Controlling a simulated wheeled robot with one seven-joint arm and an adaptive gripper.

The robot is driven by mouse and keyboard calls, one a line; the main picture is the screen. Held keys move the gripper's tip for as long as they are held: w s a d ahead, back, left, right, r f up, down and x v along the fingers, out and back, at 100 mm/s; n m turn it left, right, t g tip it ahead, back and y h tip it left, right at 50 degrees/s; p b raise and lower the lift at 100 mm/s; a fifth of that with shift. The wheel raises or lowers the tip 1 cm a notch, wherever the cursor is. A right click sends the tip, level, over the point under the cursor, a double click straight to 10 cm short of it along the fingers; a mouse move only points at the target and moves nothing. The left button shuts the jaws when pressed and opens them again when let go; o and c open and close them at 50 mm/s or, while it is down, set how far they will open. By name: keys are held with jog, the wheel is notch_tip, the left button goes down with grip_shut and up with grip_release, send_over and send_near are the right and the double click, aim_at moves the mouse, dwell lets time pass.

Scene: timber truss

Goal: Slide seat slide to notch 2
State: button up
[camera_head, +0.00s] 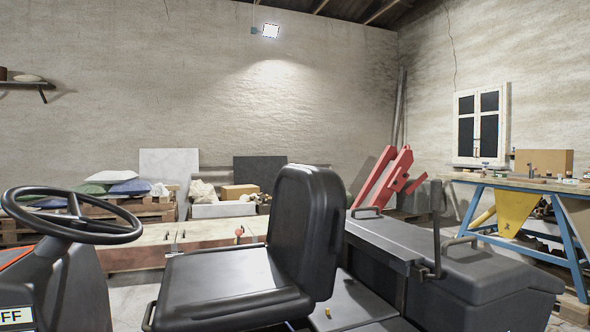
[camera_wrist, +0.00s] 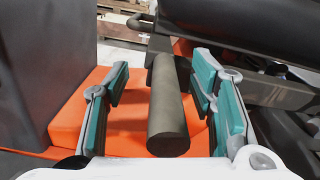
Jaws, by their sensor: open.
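The black seat (camera_head: 225,285) with its upright backrest (camera_head: 307,232) stands in the middle of the head view, behind the steering wheel. In the wrist view, my gripper (camera_wrist: 158,95) is open, with one teal-padded finger on each side of a dark cylindrical handle (camera_wrist: 168,110). The handle lies between the fingers, with a visible gap on the left and a narrower one on the right. A dark curved part, perhaps the seat's underside (camera_wrist: 235,30), is above it at the upper right. The slide rail and its notches cannot be made out. My gripper is not visible in the head view.
An orange deck (camera_wrist: 125,105) lies below the handle, and a dark upright panel (camera_wrist: 50,65) is at left. The steering wheel (camera_head: 70,215) is left of the seat. A dark box (camera_head: 470,275) stands right of it. A blue-legged workbench (camera_head: 535,185) is at far right.

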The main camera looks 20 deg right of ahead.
jog(key=shift+s+a+p, duration=0.1)
jog(key=shift+s+p, duration=1.25)
jog(key=shift+s, duration=1.45)
